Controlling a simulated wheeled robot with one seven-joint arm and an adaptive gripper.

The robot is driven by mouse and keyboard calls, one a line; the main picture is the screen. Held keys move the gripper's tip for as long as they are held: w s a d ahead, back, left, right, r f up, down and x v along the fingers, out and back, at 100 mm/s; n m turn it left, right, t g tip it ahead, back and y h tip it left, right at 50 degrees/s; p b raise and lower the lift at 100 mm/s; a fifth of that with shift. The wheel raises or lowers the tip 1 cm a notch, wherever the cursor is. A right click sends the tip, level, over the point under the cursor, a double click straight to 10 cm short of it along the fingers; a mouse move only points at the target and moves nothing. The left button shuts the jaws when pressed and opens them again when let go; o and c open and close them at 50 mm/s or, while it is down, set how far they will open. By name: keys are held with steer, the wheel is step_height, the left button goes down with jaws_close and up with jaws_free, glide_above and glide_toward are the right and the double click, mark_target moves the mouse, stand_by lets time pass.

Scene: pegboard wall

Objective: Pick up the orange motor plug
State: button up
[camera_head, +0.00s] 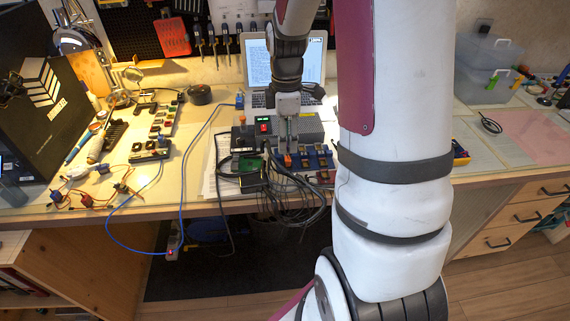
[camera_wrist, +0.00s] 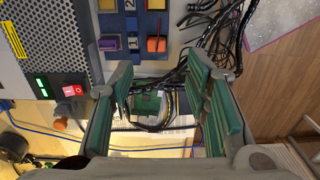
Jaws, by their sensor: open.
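The orange motor plug (camera_wrist: 156,44) sits in a blue block at the top of the wrist view, ahead of the fingertips. In the head view an orange spot (camera_head: 288,160) shows at the left end of the row of blue blocks. My gripper (camera_wrist: 160,85) is open, its green-padded fingers wide apart with nothing held between them. In the head view my gripper (camera_head: 289,132) points down above the bench, close to the blue blocks. The plug is outside the gap between the fingers.
A grey perforated power box (camera_wrist: 45,35) with a red switch (camera_wrist: 73,90) stands beside the blocks. Black cables (camera_wrist: 205,35) hang at the bench edge, and a green board (camera_wrist: 147,103) lies below the gripper. A laptop (camera_head: 257,68) stands behind.

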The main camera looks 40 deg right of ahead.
mark_target(288, 158)
steer(key=shift+d+f+b, duration=0.2)
steer(key=shift+f+b, duration=0.05)
steer(key=shift+f, duration=1.5)
steer(key=shift+d+f+b, duration=0.15)
steer(key=shift+f+b, duration=0.1)
steer(key=shift+f, duration=1.5)
steer(key=c, duration=0.9)
